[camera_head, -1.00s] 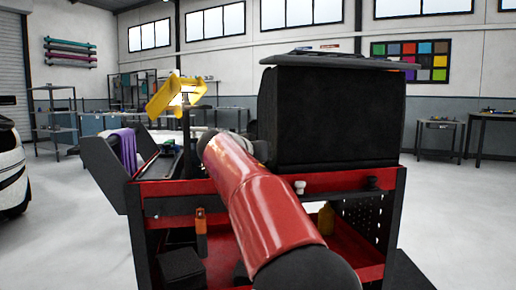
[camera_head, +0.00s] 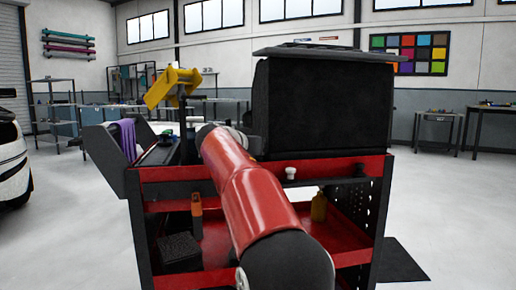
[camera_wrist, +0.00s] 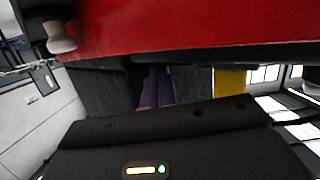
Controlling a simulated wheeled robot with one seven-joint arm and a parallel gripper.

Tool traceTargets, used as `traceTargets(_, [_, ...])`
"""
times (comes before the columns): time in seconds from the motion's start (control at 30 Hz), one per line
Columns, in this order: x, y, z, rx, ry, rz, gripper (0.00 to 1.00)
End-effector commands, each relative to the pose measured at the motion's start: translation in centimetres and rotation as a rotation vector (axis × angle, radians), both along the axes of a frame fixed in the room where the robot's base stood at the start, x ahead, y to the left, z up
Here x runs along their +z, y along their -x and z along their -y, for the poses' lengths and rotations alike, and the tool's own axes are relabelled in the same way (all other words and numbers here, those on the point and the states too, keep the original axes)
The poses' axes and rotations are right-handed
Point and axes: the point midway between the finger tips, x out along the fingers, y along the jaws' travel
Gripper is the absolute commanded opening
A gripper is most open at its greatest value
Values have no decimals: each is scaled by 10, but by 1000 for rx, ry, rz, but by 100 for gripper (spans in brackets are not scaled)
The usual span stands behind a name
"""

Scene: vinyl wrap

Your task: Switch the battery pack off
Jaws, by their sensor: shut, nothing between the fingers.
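I cannot clearly pick out the battery pack. In the wrist view a black casing (camera_wrist: 210,135) fills the lower part, with a lit yellow-white bar and a green light (camera_wrist: 162,169) on its face. I cannot tell whether it is the pack or part of my own hardware. In the head view my red arm reaches away over the cart (camera_head: 165,173). A large black box (camera_head: 322,105) stands on the cart to the right of the arm.
A white knob (camera_head: 290,173) is on the cart's front rim. The lower shelf holds an orange-topped tool (camera_head: 197,217) and a yellow bottle (camera_head: 319,207).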

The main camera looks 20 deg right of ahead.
Motion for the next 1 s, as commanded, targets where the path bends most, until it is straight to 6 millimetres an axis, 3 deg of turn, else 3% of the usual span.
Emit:
traceTargets(0.53, [17, 43, -55, 1, -1, 1, 0])
traceTargets(1.0, [19, 47, -60, 0, -1, 1, 0])
